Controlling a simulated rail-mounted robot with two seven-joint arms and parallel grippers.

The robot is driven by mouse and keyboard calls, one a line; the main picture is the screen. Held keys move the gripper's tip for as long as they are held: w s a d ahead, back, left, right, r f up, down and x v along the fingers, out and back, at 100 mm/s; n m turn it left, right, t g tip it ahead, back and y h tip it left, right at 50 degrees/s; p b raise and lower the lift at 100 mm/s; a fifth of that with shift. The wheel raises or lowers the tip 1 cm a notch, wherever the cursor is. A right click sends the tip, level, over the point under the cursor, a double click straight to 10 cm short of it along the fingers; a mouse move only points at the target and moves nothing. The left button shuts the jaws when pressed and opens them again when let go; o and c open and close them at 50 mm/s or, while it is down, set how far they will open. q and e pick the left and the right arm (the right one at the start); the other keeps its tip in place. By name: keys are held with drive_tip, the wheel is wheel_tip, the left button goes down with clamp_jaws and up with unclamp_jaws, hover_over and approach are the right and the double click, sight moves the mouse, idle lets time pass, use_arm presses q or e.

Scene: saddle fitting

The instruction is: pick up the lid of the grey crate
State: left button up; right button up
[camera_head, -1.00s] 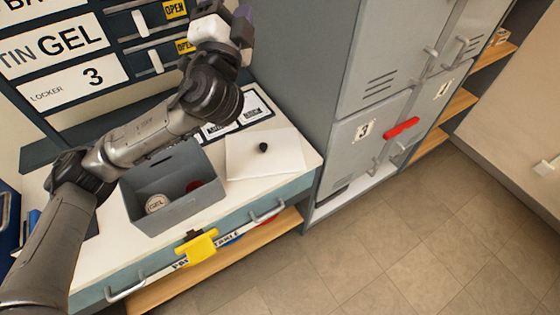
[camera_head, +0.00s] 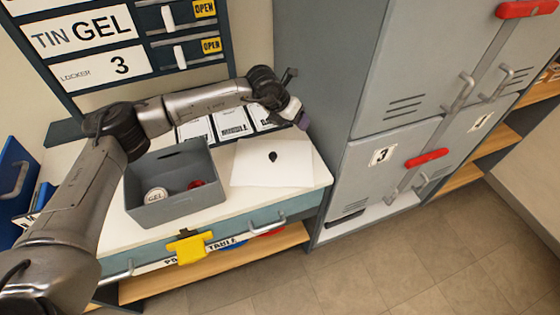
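The grey crate (camera_head: 180,208) stands open on the white table top. A round white tin marked GEL (camera_head: 155,195) and a small red round thing (camera_head: 195,185) are inside it. A flat, pale lid with a black knob (camera_head: 272,157) lies on the table just right of the crate, apart from it. My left arm reaches across behind the crate. My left gripper (camera_head: 301,119) is above the table's back right, beyond the lid's knob and clear of it. Its fingers are small and seen end-on, so their opening cannot be told. My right gripper is not in view.
Printed cards (camera_head: 232,122) lie behind the crate and lid. A yellow tag (camera_head: 188,248) hangs at the table's front drawer. Grey lockers (camera_head: 375,160) with red handle bars stand close on the right. A board with labels (camera_head: 90,45) rises behind.

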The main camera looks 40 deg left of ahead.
sight(273, 155)
use_arm(q)
drive_tip(key=s+a+f+n+g+y, duration=0.2)
drive_tip(key=s+a+g+y, duration=0.15)
drive_tip(key=s+a, duration=0.2)
drive_tip(key=shift+g, duration=0.25)
drive_tip(key=f, duration=0.4)
drive_tip(key=w+f+b, duration=0.1)
drive_tip(key=f, duration=0.9)
drive_tip(key=shift+w+d, duration=0.3)
drive_tip(key=shift+d, duration=0.05)
drive_tip(key=shift+r, duration=0.1)
drive_tip(key=c, duration=1)
